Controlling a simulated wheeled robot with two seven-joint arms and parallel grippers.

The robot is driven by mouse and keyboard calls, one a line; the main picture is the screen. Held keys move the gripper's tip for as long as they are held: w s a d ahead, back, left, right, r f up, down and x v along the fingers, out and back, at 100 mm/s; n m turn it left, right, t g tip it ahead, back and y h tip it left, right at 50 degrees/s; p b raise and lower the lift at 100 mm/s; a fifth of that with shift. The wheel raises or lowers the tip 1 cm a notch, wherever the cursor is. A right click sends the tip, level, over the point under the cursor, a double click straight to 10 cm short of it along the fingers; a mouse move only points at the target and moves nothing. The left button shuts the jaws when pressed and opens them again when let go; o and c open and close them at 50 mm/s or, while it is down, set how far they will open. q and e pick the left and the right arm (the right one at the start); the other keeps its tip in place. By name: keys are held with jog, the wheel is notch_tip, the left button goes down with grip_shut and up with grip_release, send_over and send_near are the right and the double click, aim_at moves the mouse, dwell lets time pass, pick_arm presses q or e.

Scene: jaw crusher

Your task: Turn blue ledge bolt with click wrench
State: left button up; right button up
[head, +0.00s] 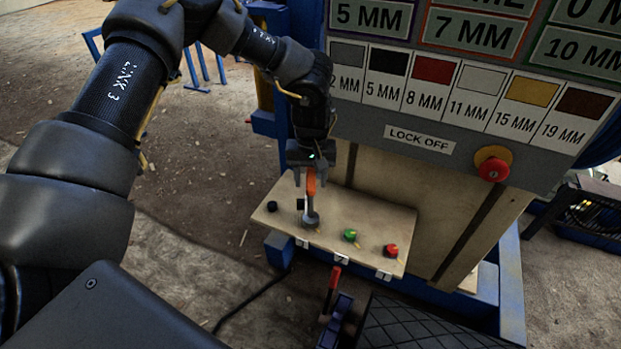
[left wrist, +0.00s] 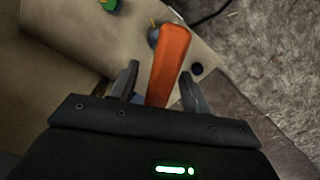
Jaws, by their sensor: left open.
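The click wrench (head: 311,184) has an orange handle that stands up from the wooden ledge (head: 375,222). Its grey lower end sits at a round grey fitting (head: 311,220) on the ledge. The blue bolt cannot be told apart there; the wrench may cover it. My left gripper (head: 310,168) is above the ledge, at the top of the handle. In the left wrist view the orange handle (left wrist: 170,62) stands between the two spread fingers of my left gripper (left wrist: 158,82), with gaps at the sides. My right gripper is out of view.
A black knob (head: 272,206) lies left of the wrench; a green knob (head: 350,235) and a red knob (head: 390,250) are right of it. A panel with a red stop button (head: 493,168) rises behind. A red lever (head: 333,281) stands below the ledge front.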

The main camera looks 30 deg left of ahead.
pick_arm(q)
notch_tip(320, 180, up, 10)
jog(key=shift+d+r, duration=0.1)
jog(key=shift+r, duration=0.15)
jog(key=shift+f, duration=0.1)
